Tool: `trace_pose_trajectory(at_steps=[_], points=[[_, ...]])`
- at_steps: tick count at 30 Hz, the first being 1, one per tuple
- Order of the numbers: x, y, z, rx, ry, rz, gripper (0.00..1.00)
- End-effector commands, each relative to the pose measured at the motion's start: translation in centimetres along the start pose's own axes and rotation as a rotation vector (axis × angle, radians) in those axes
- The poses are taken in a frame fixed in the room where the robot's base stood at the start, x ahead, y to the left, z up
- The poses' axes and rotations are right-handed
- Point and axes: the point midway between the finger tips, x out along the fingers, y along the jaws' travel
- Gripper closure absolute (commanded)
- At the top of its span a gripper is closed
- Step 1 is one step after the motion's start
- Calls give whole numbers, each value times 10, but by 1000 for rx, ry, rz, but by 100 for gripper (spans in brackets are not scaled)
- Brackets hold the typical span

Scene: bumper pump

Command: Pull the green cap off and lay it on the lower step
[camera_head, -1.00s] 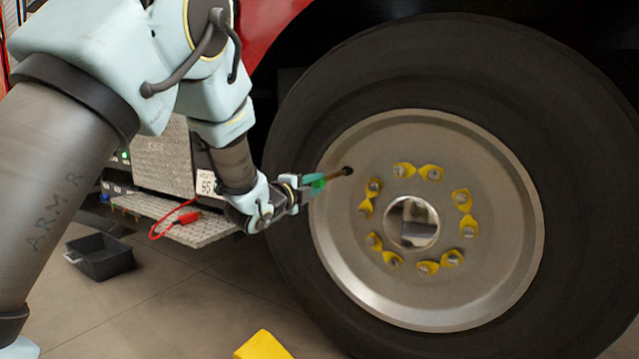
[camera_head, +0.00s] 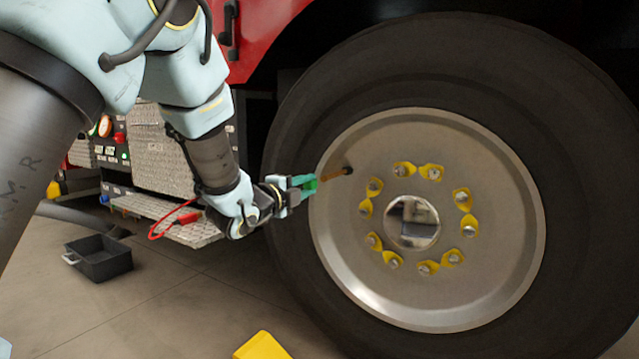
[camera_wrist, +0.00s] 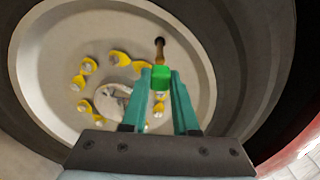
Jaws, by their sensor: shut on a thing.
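The green cap (camera_head: 311,185) is held between the green fingers of my gripper (camera_head: 304,183), left of the valve stem in the head view. The brown valve stem (camera_head: 337,173) sticks out of the wheel rim, its end bare and close to the cap. In the wrist view the cap (camera_wrist: 160,82) sits between the fingertips, with the stem (camera_wrist: 160,50) just beyond it. Whether a small gap parts them fully is hard to tell. The lower step (camera_head: 194,234) is a tread-plate ledge behind and left of my gripper, partly hidden by my arm.
A red cable with a red connector (camera_head: 189,218) lies over the step. A black tray (camera_head: 100,259) stands on the floor at left. A yellow block (camera_head: 263,346) is at the bottom. The big tyre (camera_head: 300,260) and yellow-tagged wheel nuts (camera_head: 374,187) are right of my gripper.

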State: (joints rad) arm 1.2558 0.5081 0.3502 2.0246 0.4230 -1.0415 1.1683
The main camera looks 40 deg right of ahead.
Motion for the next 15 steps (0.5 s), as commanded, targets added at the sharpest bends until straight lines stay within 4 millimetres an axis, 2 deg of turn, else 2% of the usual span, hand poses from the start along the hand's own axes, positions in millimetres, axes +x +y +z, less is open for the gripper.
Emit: trace_pose_trajectory(at_steps=[15], points=[[-18, 0, 0, -1, -1, 0, 100]])
